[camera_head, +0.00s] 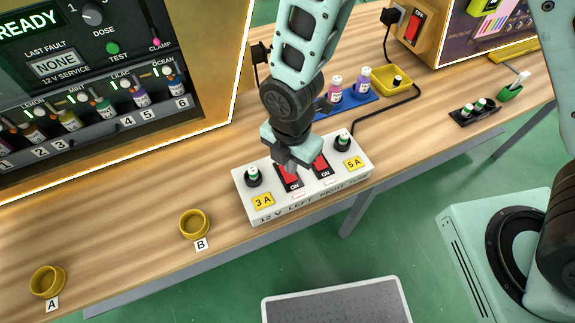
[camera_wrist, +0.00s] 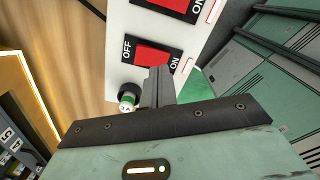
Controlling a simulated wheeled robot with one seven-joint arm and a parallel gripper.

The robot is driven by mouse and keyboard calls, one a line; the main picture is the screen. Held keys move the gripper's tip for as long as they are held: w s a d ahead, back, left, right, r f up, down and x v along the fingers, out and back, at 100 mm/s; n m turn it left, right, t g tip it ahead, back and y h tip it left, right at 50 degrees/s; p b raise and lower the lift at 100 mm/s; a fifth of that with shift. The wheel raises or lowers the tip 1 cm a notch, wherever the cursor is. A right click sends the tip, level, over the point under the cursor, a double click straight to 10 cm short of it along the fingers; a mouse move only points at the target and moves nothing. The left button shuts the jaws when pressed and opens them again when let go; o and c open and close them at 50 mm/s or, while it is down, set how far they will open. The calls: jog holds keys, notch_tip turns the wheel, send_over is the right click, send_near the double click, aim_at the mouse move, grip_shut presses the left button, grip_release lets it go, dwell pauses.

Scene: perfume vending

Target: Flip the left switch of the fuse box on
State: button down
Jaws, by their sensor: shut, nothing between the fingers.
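The white fuse box (camera_head: 245,190) lies on the wooden counter in the head view. Its red left switch (camera_head: 289,178) is partly behind my gripper (camera_head: 292,166), and its red right switch (camera_head: 321,166) is beside it. My gripper is shut and empty, pointing down at the left switch. In the wrist view, the closed fingertips (camera_wrist: 158,72) overlap the lower edge of the left switch (camera_wrist: 152,56), between its OFF and ON labels. I cannot tell whether they touch it or which way it is tipped. The right switch (camera_wrist: 180,5) is cut off at the top.
Black fuse holders stand beside the switches, left (camera_head: 253,177) and right (camera_head: 343,141). A blue tray (camera_head: 352,105) with bottles and a yellow tray (camera_head: 393,80) sit behind the box. Yellow cups stand at B (camera_head: 194,224) and A (camera_head: 47,281).

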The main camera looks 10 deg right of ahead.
notch_tip(320, 180, up, 4)
jog(key=p, duration=0.3)
jog(key=shift+r, duration=0.15)
dwell(0.4)
notch_tip(320, 180, up, 12)
jog(key=f+m, duration=0.1)
jog(key=m, duration=0.8)
send_over(291, 178)
jog(key=s+d, duration=0.3)
jog(key=s, duration=0.1)
jog(key=s+d+r+m, duration=0.5)
jog(key=s+r+m, duration=0.2)
jog(key=m, duration=0.3)
jog(key=shift+r+m+y, duration=0.3)
jog(key=shift+r, duration=0.4)
